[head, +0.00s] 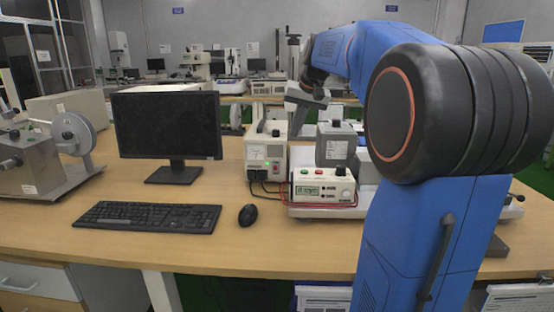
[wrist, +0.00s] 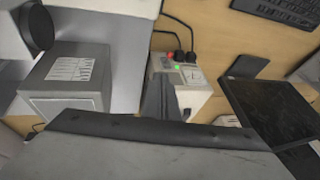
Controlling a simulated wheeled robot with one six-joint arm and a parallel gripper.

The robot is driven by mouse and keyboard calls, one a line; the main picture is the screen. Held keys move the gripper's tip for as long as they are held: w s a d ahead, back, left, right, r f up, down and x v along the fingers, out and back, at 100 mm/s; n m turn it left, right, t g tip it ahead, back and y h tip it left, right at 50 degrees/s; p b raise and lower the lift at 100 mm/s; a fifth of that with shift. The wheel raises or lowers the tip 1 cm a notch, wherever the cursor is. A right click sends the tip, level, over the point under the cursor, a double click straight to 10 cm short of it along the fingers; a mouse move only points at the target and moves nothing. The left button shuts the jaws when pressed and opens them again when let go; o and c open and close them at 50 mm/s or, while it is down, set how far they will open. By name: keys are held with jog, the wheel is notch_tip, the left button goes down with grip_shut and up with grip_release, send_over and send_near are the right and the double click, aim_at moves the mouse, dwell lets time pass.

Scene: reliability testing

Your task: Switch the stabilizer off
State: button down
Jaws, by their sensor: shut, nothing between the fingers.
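The stabilizer, which I take to be the cream box (head: 265,152) with a meter, stands on the table right of the monitor in the head view. A green light glows on its front, and dark cables plug in low down. In the wrist view the stabilizer (wrist: 195,100) is near the middle, its green light lit and a red part by the cables. My gripper (wrist: 164,80) is shut and empty, its dark fingers overlapping the stabilizer's side in that view. In the head view my gripper (head: 298,118) is above and behind the right of the stabilizer. No contact can be made out.
A cream meter box (head: 323,188) with a display and red wires stands in front right. A grey box (head: 336,145) stands right of the stabilizer. The monitor (head: 167,127), keyboard (head: 148,216) and mouse (head: 248,215) are to the left.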

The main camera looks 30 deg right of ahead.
dwell(0.3)
send_near(276, 168)
notch_tip(276, 168, down, 2)
jog(key=w+d, duration=0.1)
jog(key=d, duration=0.2)
jog(key=w+a+f, duration=0.2)
jog(key=f, duration=0.1)
jog(key=shift+w+f, duration=0.1)
jog(key=shift+s+a+f, duration=0.25)
jog(key=shift+s+f, duration=0.1)
dwell(0.8)
jog(key=shift+s+a+f, duration=0.2)
jog(key=shift+s+f, duration=0.1)
jog(key=shift+f, duration=0.3)
jog(key=shift+s+a+f, duration=0.2)
jog(key=shift+s+f, duration=0.1)
jog(key=shift+f, duration=0.3)
jog(key=shift+r, duration=0.15)
